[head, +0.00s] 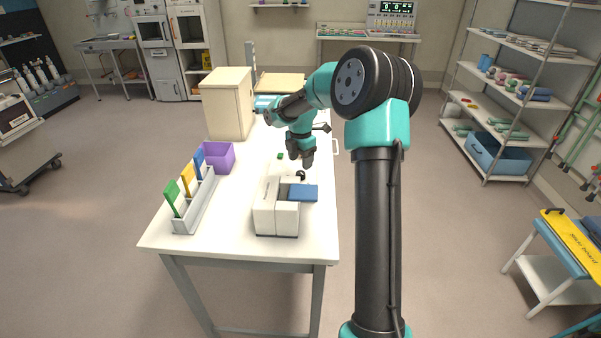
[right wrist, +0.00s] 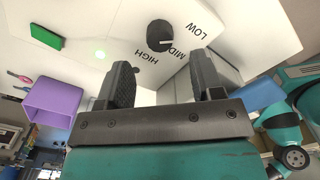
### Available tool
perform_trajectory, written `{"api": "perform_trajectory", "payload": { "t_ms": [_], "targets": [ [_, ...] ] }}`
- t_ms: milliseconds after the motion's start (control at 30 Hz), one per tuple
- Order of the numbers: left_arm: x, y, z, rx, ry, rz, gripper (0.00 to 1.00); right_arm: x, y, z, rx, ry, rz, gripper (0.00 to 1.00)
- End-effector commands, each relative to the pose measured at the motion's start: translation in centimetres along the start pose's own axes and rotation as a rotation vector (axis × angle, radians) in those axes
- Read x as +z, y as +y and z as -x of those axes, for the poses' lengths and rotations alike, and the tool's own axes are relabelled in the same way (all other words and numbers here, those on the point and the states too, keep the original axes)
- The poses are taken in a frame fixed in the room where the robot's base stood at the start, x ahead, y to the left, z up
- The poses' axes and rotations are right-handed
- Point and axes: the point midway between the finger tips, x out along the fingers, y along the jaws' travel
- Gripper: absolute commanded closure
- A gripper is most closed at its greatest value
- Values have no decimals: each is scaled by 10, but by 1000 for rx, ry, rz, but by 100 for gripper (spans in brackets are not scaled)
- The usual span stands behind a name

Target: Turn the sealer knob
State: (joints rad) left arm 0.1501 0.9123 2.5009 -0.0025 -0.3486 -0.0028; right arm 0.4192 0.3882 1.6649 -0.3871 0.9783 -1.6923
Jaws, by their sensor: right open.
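The black round sealer knob (right wrist: 160,35) stands on a white panel printed LOW, MID and HIGH in the right wrist view. A small light mark on its rim appears to face MID. My right gripper (head: 300,158) is above the table near the knob. Its two fingers (right wrist: 164,80) are spread and empty, with the knob ahead of them and apart from them. My left gripper is not in view.
On the white table (head: 230,242) stand a purple bin (head: 218,157), a grey rack (head: 197,205) with green, yellow and blue cards, and a cream cabinet (head: 227,105). A small green piece (head: 280,155) lies near the gripper. The table's front left is clear.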

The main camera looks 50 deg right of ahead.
Motion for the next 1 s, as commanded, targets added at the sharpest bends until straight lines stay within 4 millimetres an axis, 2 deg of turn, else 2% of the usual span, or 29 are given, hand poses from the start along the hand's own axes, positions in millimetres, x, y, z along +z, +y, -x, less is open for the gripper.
{"api": "perform_trajectory", "payload": {
  "t_ms": [100, 333, 733, 1000],
  "targets": [
    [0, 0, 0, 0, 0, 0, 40, 0, 0, -21, -3, 1, 1, 40],
    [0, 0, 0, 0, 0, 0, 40, 0, 0, -50, -1, 0, 1, 40],
    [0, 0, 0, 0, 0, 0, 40, 0, 0, -56, 1, -1, 0, 40],
    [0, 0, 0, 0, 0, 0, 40, 0, 0, -56, 1, -1, 0, 65]
  ]
}}
